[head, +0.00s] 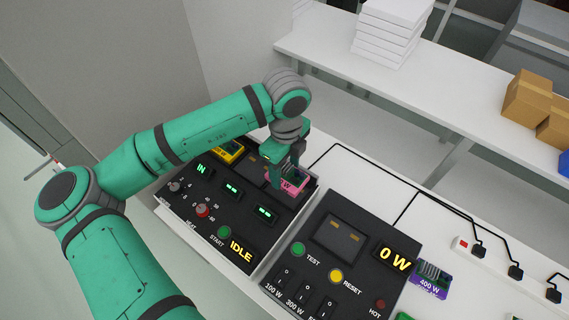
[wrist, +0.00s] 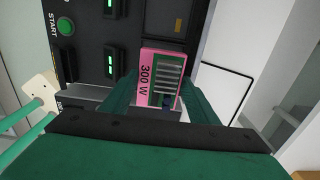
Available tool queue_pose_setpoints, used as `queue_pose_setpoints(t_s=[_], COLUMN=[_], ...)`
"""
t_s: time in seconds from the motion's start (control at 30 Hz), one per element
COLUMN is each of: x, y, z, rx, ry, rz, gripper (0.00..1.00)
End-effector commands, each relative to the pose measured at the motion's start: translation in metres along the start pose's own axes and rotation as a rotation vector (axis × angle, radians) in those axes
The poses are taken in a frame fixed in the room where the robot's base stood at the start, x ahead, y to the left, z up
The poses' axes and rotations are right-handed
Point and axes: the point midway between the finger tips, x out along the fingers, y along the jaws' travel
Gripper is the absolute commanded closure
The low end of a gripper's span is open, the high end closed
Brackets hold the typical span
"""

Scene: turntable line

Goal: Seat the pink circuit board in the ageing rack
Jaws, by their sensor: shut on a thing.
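The pink circuit board (wrist: 147,70), marked 300 W and with a grey finned part, is between the two fingers of my gripper (wrist: 163,88), which is shut on it. In the head view the pink board (head: 291,183) is at the back right of the black panel unit (head: 218,207) with the IDLE display, which appears to be the ageing rack. My gripper (head: 283,172) comes down over it from behind and partly hides it. Whether the board is in a slot or just above one, I cannot tell. A yellow board (head: 229,152) sits at the unit's back left.
A second black panel (head: 345,260), with TEST and RESET buttons and a 0 W display, stands to the right. A purple 400 W board (head: 431,280) lies beyond it. Black cables and plugs (head: 478,251) lie on the white bench. White stacked boxes (head: 390,30) stand on a back shelf.

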Motion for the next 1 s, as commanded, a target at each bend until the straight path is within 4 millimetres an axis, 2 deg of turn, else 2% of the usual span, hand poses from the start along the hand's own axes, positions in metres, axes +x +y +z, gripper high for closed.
queue_pose_setpoints(t_s=[0.5, 1.0], x=[0.038, 0.043], y=[0.002, -0.001], z=[0.003, -0.001], rx=[-0.007, 0.003], ry=[0.002, 0.000], rz=[-0.001, -0.001], gripper=[0.73, 0.73])
